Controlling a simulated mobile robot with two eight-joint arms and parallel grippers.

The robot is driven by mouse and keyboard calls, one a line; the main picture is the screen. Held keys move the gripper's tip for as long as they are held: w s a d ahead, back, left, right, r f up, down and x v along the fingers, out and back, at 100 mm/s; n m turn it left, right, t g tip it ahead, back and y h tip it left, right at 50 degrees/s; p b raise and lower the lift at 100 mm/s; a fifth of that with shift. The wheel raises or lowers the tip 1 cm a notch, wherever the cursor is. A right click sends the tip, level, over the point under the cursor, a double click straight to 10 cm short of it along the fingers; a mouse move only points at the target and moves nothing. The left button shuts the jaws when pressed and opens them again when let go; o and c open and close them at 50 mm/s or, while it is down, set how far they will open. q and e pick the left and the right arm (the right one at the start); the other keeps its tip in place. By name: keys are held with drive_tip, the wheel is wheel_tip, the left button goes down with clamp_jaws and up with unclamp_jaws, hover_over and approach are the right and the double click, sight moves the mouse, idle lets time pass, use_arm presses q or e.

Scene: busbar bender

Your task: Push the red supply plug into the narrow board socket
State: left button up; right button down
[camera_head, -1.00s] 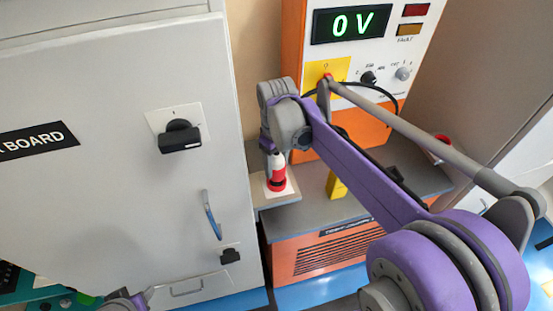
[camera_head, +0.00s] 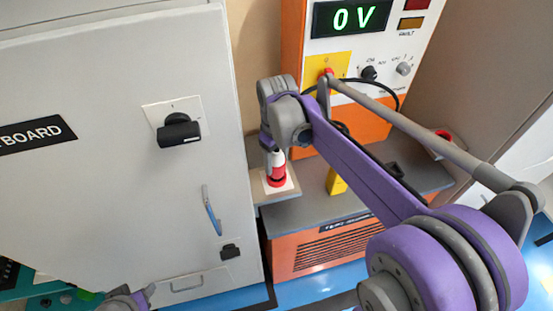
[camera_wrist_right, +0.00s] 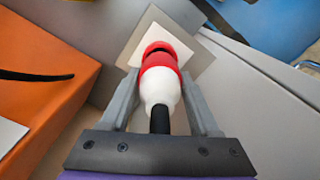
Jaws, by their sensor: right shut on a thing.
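The red and white supply plug (camera_wrist_right: 161,88) shows in the right wrist view with a black cable end toward me. My right gripper (camera_wrist_right: 160,76) is shut on it, one finger on each side. The plug's red front meets a red ring (camera_wrist_right: 154,47) on a white plate, with a dark gap between them; I cannot tell how deep it sits. In the head view the plug (camera_head: 277,160) stands upright over the white plate (camera_head: 289,186), below my right wrist. My left gripper (camera_head: 130,298) is only partly in view at the bottom edge, its jaws unclear.
A grey cabinet (camera_head: 100,210) with a black rotary switch (camera_head: 179,130) and blue handle (camera_head: 211,211) stands left. The orange supply unit (camera_head: 320,250) has a display (camera_head: 349,19) reading 0 V. A yellow block (camera_head: 336,182) stands on its grey ledge, right of the plug.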

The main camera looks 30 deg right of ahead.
sight(276, 167)
use_arm(q)
drive_tip(key=shift+f, duration=0.15)
use_arm(e)
drive_tip(key=shift+f, duration=0.1)
idle(0.7)
use_arm(q)
drive_tip(key=shift+s+f, duration=0.15)
drive_tip(key=shift+f, duration=0.1)
use_arm(e)
drive_tip(key=shift+f, duration=0.35)
use_arm(q)
drive_tip(key=shift+s+f+b, duration=0.35)
drive_tip(key=shift+f+b, duration=0.55)
drive_tip(key=shift+b, duration=0.05)
use_arm(e)
drive_tip(key=shift+f, duration=1.2)
drive_tip(key=shift+c, duration=0.2)
unclamp_jaws()
wheel_tip(276, 167, up, 11)
drive_tip(key=shift+f+p, duration=0.1)
drive_tip(key=shift+p, duration=0.3)
use_arm(q)
drive_tip(key=shift+w+r, duration=0.2)
drive_tip(key=shift+r, duration=0.3)
